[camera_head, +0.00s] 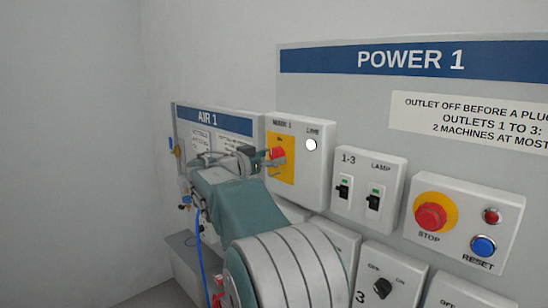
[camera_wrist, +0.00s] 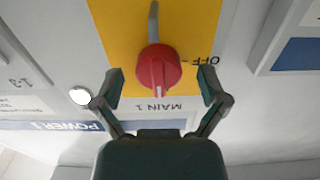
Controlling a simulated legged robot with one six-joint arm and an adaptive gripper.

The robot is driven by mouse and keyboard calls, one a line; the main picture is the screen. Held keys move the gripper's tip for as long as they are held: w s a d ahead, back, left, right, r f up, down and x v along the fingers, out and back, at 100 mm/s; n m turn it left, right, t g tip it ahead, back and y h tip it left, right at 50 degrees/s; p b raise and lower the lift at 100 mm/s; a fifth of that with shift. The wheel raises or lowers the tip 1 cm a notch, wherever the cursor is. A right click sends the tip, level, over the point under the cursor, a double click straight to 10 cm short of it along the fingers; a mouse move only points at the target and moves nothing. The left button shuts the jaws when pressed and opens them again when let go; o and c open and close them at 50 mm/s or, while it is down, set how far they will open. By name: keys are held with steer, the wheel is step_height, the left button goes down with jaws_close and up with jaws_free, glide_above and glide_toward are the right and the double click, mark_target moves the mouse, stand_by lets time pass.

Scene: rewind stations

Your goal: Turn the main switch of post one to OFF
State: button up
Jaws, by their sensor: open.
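The main switch of post one is a red rotary knob (camera_wrist: 158,70) on a yellow plate (camera_wrist: 112,22) with the label MAIN 1. The wrist view shows the panel upside down. The knob's white mark points toward the MAIN 1 label, and the word OFF (camera_wrist: 207,60) lies off to its side. A grey bar sticks out beyond the knob's far edge. My gripper (camera_wrist: 160,84) is open, with one finger on each side of the knob and visible gaps to it. Depth and contact are unclear. In the head view my gripper (camera_head: 262,157) partly covers the red knob (camera_head: 277,153).
A white round lamp (camera_head: 311,145) sits beside the switch. To the right are the 1-3 breaker box (camera_head: 367,160), the red STOP button (camera_head: 431,217) and the blue RESET button (camera_head: 483,246). The AIR 1 panel (camera_head: 185,117) stands left, behind my arm.

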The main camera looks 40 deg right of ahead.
steer(key=shift+d, duration=0.55)
steer(key=shift+a, duration=0.1)
steer(key=c, duration=1.2)
steer(key=shift+o, duration=0.2)
